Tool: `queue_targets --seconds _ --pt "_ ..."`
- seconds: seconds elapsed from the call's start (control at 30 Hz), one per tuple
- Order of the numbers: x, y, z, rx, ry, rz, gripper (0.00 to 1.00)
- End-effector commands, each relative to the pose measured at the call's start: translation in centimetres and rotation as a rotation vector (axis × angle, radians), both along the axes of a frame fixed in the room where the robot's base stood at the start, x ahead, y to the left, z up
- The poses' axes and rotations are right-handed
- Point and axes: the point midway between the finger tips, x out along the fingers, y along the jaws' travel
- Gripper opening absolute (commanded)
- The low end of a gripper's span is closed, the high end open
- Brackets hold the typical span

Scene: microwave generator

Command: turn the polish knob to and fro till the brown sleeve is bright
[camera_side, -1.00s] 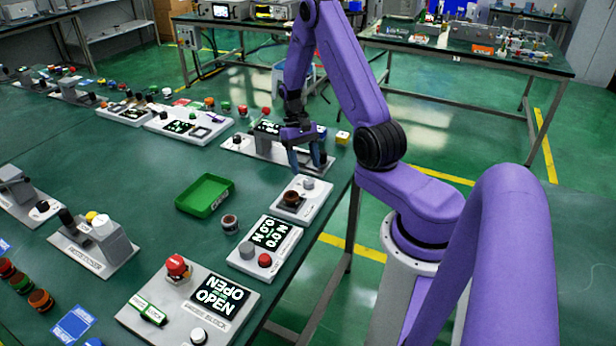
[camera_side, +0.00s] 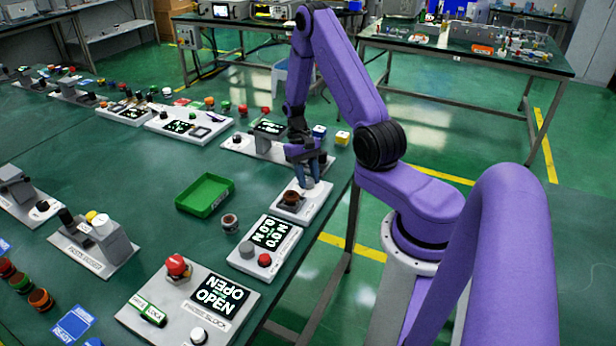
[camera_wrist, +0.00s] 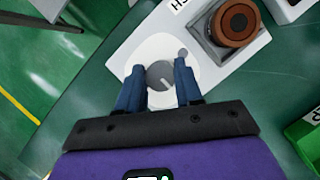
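The brown sleeve (camera_side: 291,197) sits upright in a square holder on a white polish plate (camera_side: 317,201); it also shows in the wrist view (camera_wrist: 234,22), where it looks dull brown with a dark centre. The grey polish knob (camera_wrist: 160,75) is on the same plate, with a pale pointer line on its top. My gripper (camera_side: 308,178) is over the knob. In the wrist view my gripper (camera_wrist: 158,88) has its two blue fingers apart, one on each side of the knob. I cannot tell whether they touch it.
A green tray (camera_side: 205,195) lies left of the plate, and a small round part (camera_side: 230,223) stands near it. A display panel with a red button (camera_side: 265,246) is just in front. A long device (camera_side: 265,146) stands behind my gripper. The table's right edge is close.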

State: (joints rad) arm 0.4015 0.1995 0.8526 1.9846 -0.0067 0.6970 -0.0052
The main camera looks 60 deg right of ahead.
Motion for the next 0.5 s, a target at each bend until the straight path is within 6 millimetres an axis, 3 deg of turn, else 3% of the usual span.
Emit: queue_targets --seconds 0.27,0.5 --pt "0.03 0.02 0.04 0.0 0.0 0.051 0.05" --pt "0.08 0.08 0.05 0.0 0.0 0.204 0.05"
